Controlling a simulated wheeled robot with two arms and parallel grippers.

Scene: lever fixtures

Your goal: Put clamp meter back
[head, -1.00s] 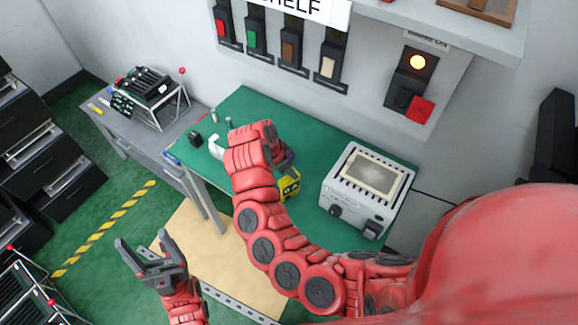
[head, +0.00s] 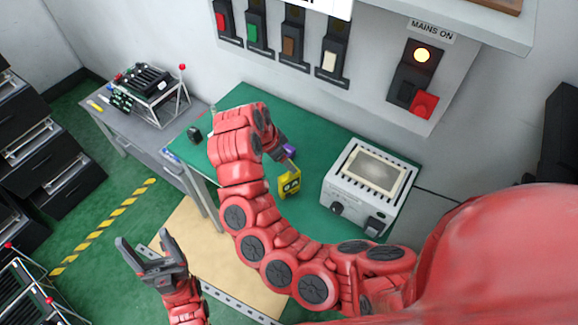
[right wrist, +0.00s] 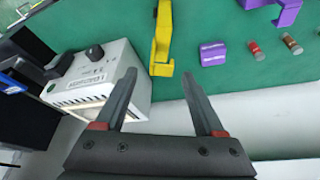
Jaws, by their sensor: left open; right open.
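A yellow device (head: 289,182), which looks like the clamp meter, is on the green bench top. In the right wrist view it is a long yellow body (right wrist: 161,40) with a hooked lower end. My right gripper (right wrist: 159,75) is open, its fingertips on either side of that lower end in the picture; I cannot tell whether they touch it. In the head view my red right arm mostly hides this gripper, with dark finger parts (head: 281,150) just above the yellow device. My left gripper (head: 143,240) is open and empty, low at the left, away from the bench.
A white bench instrument (head: 368,185) stands right of the yellow device. Purple blocks (right wrist: 213,53) and small cylinders lie near it in the wrist view. A grey side table (head: 135,125) carries a rack. A wall panel has a lit lamp (head: 422,55) and red switch (head: 424,104).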

